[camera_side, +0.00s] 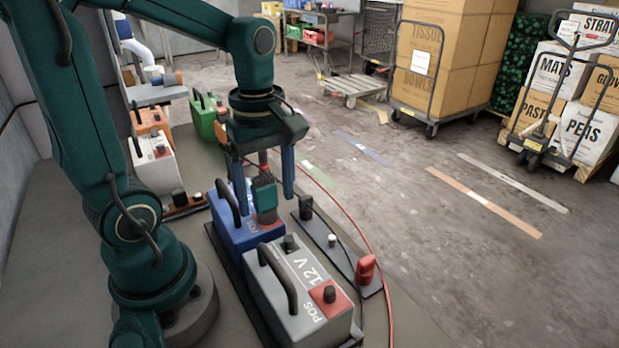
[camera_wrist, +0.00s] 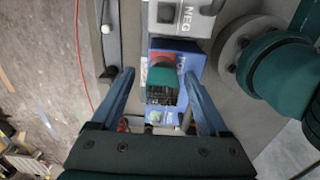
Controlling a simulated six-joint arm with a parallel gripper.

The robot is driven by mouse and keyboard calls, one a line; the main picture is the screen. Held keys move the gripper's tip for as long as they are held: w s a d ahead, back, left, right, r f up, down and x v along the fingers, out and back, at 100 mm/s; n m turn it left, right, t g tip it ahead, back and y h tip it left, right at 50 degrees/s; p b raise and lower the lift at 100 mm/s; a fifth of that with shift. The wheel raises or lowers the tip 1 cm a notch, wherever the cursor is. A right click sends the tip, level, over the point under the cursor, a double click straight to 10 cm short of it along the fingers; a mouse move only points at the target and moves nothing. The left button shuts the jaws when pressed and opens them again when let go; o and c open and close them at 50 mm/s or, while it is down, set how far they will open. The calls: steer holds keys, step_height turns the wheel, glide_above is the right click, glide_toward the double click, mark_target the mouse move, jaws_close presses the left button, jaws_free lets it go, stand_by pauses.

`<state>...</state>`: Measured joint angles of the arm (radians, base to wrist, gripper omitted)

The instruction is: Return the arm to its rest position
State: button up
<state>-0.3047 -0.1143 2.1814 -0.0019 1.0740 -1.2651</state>
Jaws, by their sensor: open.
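My gripper (camera_side: 256,188) is open, pointing down over the blue battery (camera_side: 228,234). Its two blue fingers stand apart on either side of a green connector (camera_side: 264,195) on that battery. The connector appears in the wrist view (camera_wrist: 162,78) between the fingers (camera_wrist: 160,70), with a gap on each side. How far the fingertips reach down beside it is hard to tell. My arm is bent forward over the bench from its base at the lower left, not folded.
A grey 12 V battery (camera_side: 300,292) stands in front of the blue one. A plate (camera_side: 336,258) with a red connector (camera_side: 366,269) lies to the right, near a red cable (camera_side: 344,210). Green (camera_side: 204,120) and orange (camera_side: 150,120) batteries stand behind. Carts and boxes (camera_side: 440,60) are farther off.

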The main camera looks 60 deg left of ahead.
steer(key=shift+s+f, duration=0.1)
steer(key=shift+f, duration=0.5)
steer(key=shift+r, duration=0.75)
steer(key=shift+f, duration=0.55)
steer(key=shift+r, duration=3.3)
steer(key=w+a+f, duration=0.2)
steer(key=w+a, duration=0.3)
steer(key=a, duration=0.2)
steer(key=shift+f, duration=0.4)
